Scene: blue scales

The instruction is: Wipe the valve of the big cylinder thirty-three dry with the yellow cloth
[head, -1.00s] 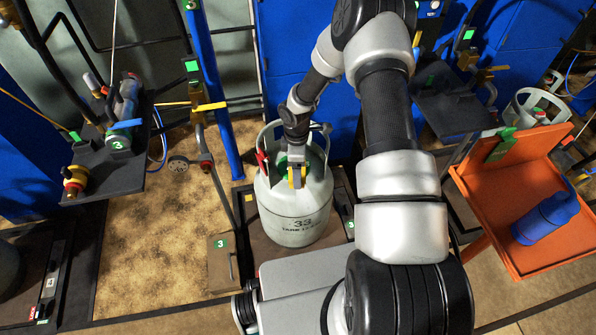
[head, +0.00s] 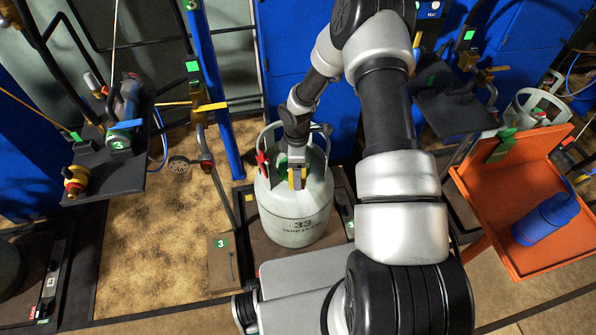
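The big cylinder (head: 295,218), pale grey-green and marked 33, stands upright on a dark base in the middle of the head view. Its collar surrounds the valve area at the top, with a red part (head: 262,162) at the left and green showing near the middle. My gripper (head: 297,180) points down inside the collar, over the cylinder's top. Narrow yellow patches show at its fingertips, with grey between them. I cannot tell whether they are the yellow cloth or parts of the fingers. The valve is mostly hidden by my gripper, and finger contact is unclear.
An orange tray (head: 520,255) with a blue bottle (head: 545,218) stands at the right. A dark shelf (head: 125,165) with fittings is at the left. A blue post (head: 215,110) rises left of the cylinder. A small brown box (head: 222,262) marked 3 sits front-left.

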